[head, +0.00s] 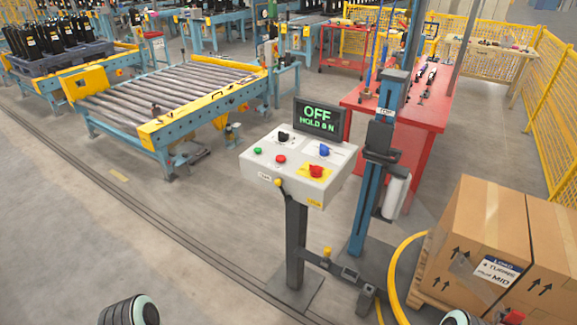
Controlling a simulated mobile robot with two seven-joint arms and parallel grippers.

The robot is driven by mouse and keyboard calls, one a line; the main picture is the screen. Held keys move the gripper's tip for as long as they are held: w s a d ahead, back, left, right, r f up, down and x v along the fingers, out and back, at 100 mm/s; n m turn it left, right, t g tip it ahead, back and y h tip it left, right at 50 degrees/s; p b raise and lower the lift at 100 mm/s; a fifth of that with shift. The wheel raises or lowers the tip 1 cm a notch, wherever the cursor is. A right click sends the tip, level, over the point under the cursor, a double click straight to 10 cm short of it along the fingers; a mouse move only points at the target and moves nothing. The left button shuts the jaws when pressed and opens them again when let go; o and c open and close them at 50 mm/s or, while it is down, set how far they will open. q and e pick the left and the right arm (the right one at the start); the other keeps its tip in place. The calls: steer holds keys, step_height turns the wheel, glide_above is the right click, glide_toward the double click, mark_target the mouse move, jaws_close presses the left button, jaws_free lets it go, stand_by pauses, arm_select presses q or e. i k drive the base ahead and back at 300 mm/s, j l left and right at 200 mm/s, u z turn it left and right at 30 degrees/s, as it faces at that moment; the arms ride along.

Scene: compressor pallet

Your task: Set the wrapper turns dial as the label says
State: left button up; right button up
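The wrapper's control box (262,170) is a light grey sloped panel on a dark post. It carries a black knob (284,137), a blue knob (324,150), a green button (257,151), a red button (280,158) and a red knob on a yellow plate (316,171). Which knob is the turns dial, and where each points, is too small to tell. The display (319,118) reads "OFF" and "HOLD 8 N". The label (496,270) on the cartons seems to read "LOAD", "4 TURNS" and "MID"; its smaller print is unclear. Neither gripper shows; only rounded parts of my arms appear at the bottom edge.
The blue wrapper mast (368,205) with a film roll (396,194) stands right of the control box. A red table (420,130) is behind. Floor left of the post is clear.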

mark_target(283, 136)
steer(key=j+z, duration=0.1)
steer(key=z, duration=0.3)
steer(key=i+j+z, duration=0.1)
steer(key=z, duration=0.25)
steer(key=j+z, duration=0.1)
steer(key=z, duration=0.3)
steer(key=i+j+z, duration=0.1)
steer(key=j+z, duration=0.2)
steer(key=j, duration=0.25)
steer(key=j+z, duration=0.3)
steer(key=j, duration=0.2)
steer(key=j+z, duration=0.35)
steer(key=j, duration=1.2)
steer(key=k+j+z, duration=0.1)
steer(key=j, duration=0.35)
steer(key=k+j, duration=0.1)
steer(key=j, duration=0.3)
steer(key=k+j+z, duration=0.1)
steer(key=j, duration=0.35)
steer(key=k+j, duration=0.1)
steer(key=j, duration=0.35)
